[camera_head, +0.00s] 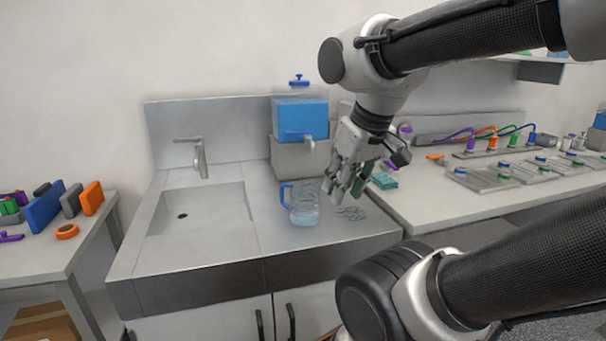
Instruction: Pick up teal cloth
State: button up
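A small teal item (385,181), which looks like the folded teal cloth, lies near the left end of the right-hand bench, just right of my gripper. My gripper (343,188) hangs fingers-down above the steel counter, left of the teal item and apart from it. Its fingers look spread, with nothing clearly held between them. A dark green patch shows at the right finger; I cannot tell whether it is a finger pad. Part of the teal item may be hidden behind the gripper.
A clear jug with a blue handle (303,205) stands close left of my gripper. Thin teal loops (351,213) lie below it. A blue-filled water tank (299,115) stands behind. The sink (200,215) is left. Battery fixtures (485,179) occupy the right bench (425,203).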

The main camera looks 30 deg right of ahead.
aim_at(384, 181)
jog(key=z, duration=1.3)
